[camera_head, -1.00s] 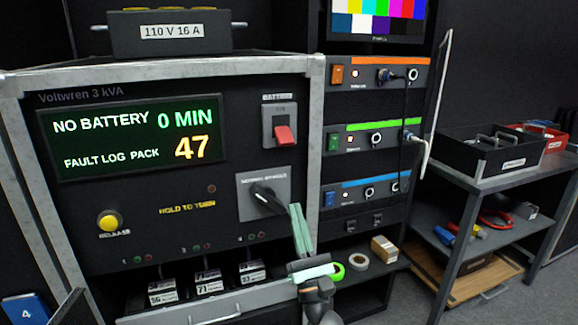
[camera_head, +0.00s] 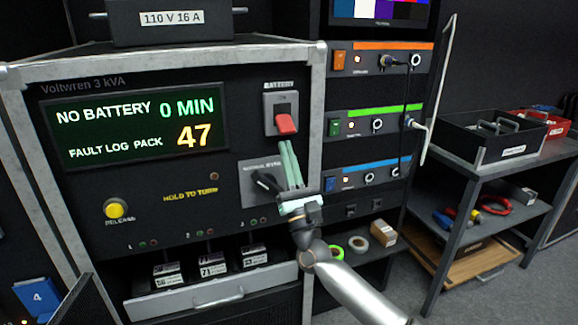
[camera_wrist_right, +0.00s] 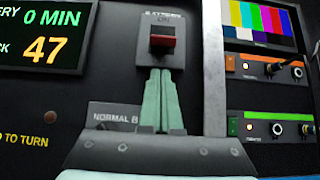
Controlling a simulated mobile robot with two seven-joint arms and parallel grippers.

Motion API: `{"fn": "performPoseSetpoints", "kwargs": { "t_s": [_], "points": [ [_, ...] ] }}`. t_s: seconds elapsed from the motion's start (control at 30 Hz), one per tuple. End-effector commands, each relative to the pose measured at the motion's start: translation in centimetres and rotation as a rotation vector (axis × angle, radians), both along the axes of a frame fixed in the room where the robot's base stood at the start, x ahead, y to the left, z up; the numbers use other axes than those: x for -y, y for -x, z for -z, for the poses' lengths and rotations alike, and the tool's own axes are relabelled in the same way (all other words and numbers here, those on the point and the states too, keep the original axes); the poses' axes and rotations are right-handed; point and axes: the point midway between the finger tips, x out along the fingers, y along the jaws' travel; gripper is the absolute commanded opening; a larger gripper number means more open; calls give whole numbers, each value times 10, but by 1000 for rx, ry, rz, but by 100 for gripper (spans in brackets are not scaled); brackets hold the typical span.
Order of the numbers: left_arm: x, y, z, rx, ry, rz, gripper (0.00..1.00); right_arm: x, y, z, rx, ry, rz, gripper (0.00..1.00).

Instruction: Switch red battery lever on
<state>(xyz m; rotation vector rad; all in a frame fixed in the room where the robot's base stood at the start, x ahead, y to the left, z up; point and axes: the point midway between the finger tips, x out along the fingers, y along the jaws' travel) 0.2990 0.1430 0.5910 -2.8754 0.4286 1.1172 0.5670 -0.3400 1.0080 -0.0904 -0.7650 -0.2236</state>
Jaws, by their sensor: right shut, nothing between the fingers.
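The red battery lever (camera_head: 286,124) sits on its grey plate marked BATTERY (camera_head: 281,103), right of the lit display. In the head view its red handle points down and out from the plate. The fingers also show in the wrist view (camera_wrist_right: 160,75). My left gripper is not in view.
The black bypass knob (camera_head: 266,182) is just left of my right gripper. The display (camera_head: 140,125) reads NO BATTERY, 0 MIN, 47. A yellow release button (camera_head: 116,208) is lower left. Battery packs (camera_head: 211,265) stand in an open drawer below. A rack is at right.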

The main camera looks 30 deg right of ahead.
Motion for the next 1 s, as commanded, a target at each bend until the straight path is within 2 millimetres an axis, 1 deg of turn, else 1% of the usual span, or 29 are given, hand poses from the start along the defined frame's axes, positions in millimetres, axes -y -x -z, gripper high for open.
{"fn": "performPoseSetpoints", "kwargs": {
  "t_s": [0.03,0.1,0.2,0.63,0.77,0.9,1.0],
  "points": [
    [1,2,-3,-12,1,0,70,-1,3,-8,1,-1,-1,0],
    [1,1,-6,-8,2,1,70,-2,7,-14,1,-1,0,0],
    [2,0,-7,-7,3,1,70,-2,10,-17,0,-1,-1,0],
    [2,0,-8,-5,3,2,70,-3,11,-18,-1,0,0,0],
    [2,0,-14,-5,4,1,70,-3,11,-21,-12,-3,0,0],
    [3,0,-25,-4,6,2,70,-3,11,-24,-37,-10,0,0],
    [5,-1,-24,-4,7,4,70,-3,10,-22,-46,-13,0,0]
  ]
}}
